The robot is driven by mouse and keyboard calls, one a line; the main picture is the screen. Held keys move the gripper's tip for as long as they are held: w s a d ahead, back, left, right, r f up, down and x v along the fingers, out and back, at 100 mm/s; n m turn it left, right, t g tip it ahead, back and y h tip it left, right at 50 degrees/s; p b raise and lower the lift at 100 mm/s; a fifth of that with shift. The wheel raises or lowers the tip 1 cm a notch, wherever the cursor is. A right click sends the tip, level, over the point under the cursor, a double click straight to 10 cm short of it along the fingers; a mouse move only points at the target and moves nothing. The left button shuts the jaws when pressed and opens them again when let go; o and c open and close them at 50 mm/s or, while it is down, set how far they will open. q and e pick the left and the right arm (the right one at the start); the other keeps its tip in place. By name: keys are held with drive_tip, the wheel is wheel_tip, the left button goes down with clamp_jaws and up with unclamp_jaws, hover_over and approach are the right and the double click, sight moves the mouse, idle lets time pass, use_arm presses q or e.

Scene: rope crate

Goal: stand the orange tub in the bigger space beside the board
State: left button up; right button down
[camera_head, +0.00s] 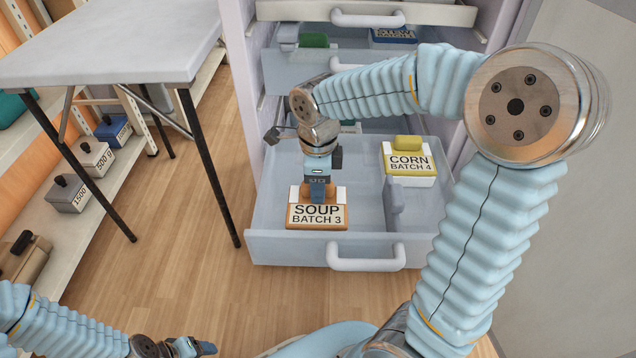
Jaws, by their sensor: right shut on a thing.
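The orange tub (301,219), labelled SOUP BATCH 3, is upright in the left, bigger space of the pulled-out drawer (275,246), near its front wall. I cannot tell whether its base touches the drawer floor. My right gripper (318,194) comes down from above and is shut on the tub's top, which its fingers partly hide. The board (394,196) is a low grey divider to the right of the tub, with a gap between them. My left gripper (200,348) is low at the bottom edge, away from the drawer; its jaws are unclear.
A yellow tub (409,162), labelled CORN BATCH 4, stands right of the board. Upper drawers hold a green-topped tub (314,40) and a blue tub (393,36). A grey table (110,45) stands left, with shelves of weights beyond it. My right arm crosses above the drawer.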

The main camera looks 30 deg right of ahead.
drive_tip(key=shift+f+b, duration=0.35)
drive_tip(key=shift+f, duration=0.15)
drive_tip(key=c, duration=0.6)
unclamp_jaws()
drive_tip(key=shift+c, duration=0.2)
wheel_tip(320, 180, up, 14)
drive_tip(key=p, duration=0.3)
drive_tip(key=shift+f, duration=0.1)
